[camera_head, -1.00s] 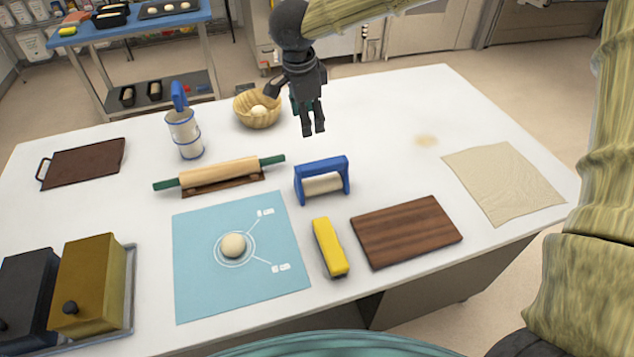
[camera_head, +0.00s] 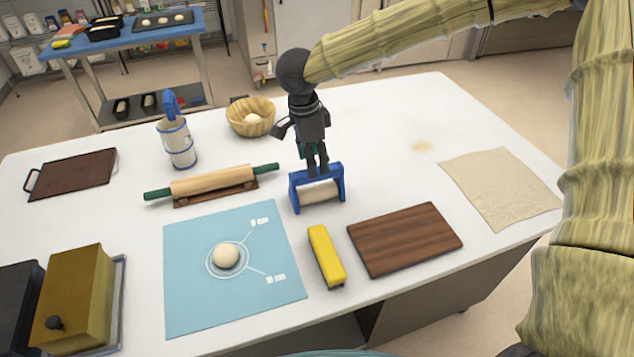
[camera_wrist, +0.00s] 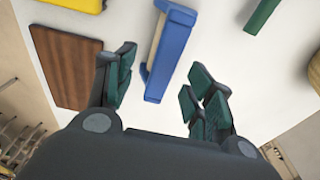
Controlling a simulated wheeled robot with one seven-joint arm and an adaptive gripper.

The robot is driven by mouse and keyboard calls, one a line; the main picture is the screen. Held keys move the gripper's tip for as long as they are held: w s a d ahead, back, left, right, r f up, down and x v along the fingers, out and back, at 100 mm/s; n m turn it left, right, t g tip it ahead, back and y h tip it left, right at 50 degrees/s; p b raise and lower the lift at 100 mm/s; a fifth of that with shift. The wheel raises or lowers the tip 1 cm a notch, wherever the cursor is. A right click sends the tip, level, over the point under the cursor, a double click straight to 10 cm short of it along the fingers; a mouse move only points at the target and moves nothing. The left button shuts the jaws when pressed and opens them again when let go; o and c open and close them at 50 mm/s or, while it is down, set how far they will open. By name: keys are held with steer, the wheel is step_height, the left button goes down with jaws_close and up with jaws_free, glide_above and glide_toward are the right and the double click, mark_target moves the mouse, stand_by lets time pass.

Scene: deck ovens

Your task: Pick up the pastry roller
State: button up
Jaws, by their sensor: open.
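The pastry roller (camera_head: 317,192) has a blue frame and a cream roller. It stands on the white table, right of the rolling pin. My gripper (camera_head: 317,171) is directly at its top bar in the head view and hides part of it. In the wrist view my open gripper (camera_wrist: 163,78) has its green-padded fingers spread, with the blue bar of the pastry roller (camera_wrist: 172,55) showing between and beyond them. Whether the fingers touch the bar I cannot tell.
A rolling pin (camera_head: 213,181) with green handles rests on a brown stand to the left. A yellow tool (camera_head: 326,256), a wooden board (camera_head: 405,239) and a blue mat (camera_head: 195,300) lie nearer. A bowl (camera_head: 251,117) stands behind left.

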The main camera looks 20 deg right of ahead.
steer(key=shift+w+d+f+p, duration=0.2)
steer(key=shift+f+p, duration=0.1)
steer(key=shift+f, duration=0.6)
steer(key=shift+w+d+f+p, duration=0.15)
steer(key=shift+f+p, duration=0.1)
steer(key=shift+f, duration=0.65)
steer(key=shift+w+d+f+p, duration=0.1)
steer(key=shift+d+f+p, duration=0.15)
steer(key=shift+f, duration=0.65)
jaws_close()
steer(key=shift+r, duration=0.1)
